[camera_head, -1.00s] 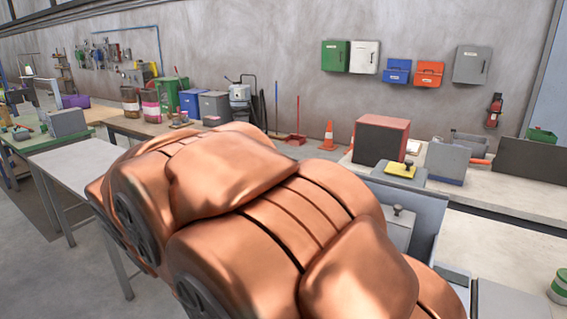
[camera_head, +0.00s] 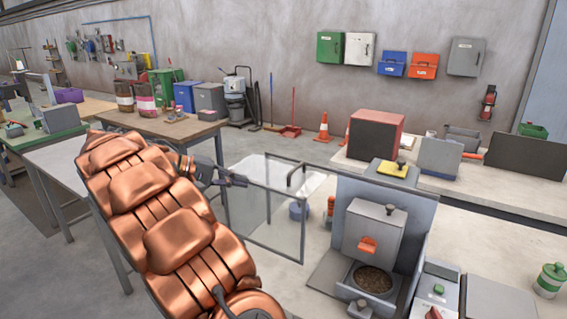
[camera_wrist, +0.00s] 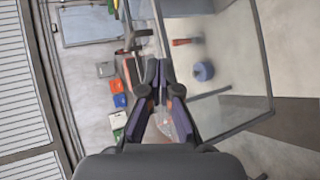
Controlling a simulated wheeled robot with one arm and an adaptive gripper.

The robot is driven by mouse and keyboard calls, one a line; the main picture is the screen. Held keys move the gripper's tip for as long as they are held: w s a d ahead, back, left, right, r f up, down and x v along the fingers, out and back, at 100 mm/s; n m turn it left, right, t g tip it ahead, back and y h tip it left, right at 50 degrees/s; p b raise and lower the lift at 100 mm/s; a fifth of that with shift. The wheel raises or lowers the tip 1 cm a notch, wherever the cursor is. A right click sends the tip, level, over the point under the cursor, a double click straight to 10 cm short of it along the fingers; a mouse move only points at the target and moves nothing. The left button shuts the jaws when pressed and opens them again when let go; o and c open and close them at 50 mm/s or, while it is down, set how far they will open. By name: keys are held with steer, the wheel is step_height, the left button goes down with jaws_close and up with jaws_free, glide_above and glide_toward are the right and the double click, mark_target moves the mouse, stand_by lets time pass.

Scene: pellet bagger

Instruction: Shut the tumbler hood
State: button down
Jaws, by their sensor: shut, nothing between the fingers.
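The tumbler hood appears to be the clear, dark-framed panel (camera_head: 274,222), which stands swung out to the left of the grey pellet machine (camera_head: 422,215). A dark bent handle (camera_head: 295,176) shows near its upper right. My gripper (camera_head: 243,182) is shut and empty at the panel's left edge; I cannot tell whether it touches it. In the wrist view my gripper (camera_wrist: 162,78) has its fingertips together, and the clear panel's frame (camera_wrist: 268,70) runs along the right. The machine's grey box (camera_head: 372,231) has an orange tab (camera_head: 367,245) above a bowl of pellets (camera_head: 373,279).
A blue round item (camera_head: 299,210) and an orange-topped item (camera_head: 330,205) stand behind the panel. A red-topped box (camera_head: 375,135) sits on the back bench. A grey control box (camera_head: 436,290) is at the front right.

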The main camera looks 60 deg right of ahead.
mark_target(284, 179)
steer(key=shift+w+d+r+m+g+h, duration=0.45)
steer(key=shift+w+d, duration=0.35)
steer(key=shift+d, duration=0.4)
steer(key=shift+w+d+r+m+g+h, duration=0.15)
steer(key=shift+w+d+r+m+g, duration=0.2)
steer(key=shift+w+d+m, duration=0.6)
steer(key=shift+w+d+r+m+g+h, duration=0.3)
steer(key=shift+w+d+g, duration=0.25)
steer(key=shift+d, duration=0.85)
steer(key=shift+s+d+f, duration=0.25)
steer(key=shift+d, duration=0.05)
steer(key=p+x, duration=0.1)
steer(key=x, duration=0.6)
steer(key=shift+s+d+p, duration=0.25)
steer(key=shift+s+p, duration=0.05)
steer(key=shift+s+f+p, duration=0.1)
steer(key=shift+s+p, duration=0.15)
steer(key=shift+s, duration=0.45)
steer(key=shift+s+f+p, duration=0.15)
steer(key=shift+s+p, duration=0.1)
steer(key=shift+s, duration=0.45)
steer(key=shift+s+f, duration=0.2)
steer(key=shift+s, duration=0.15)
steer(key=shift+s, duration=0.15)
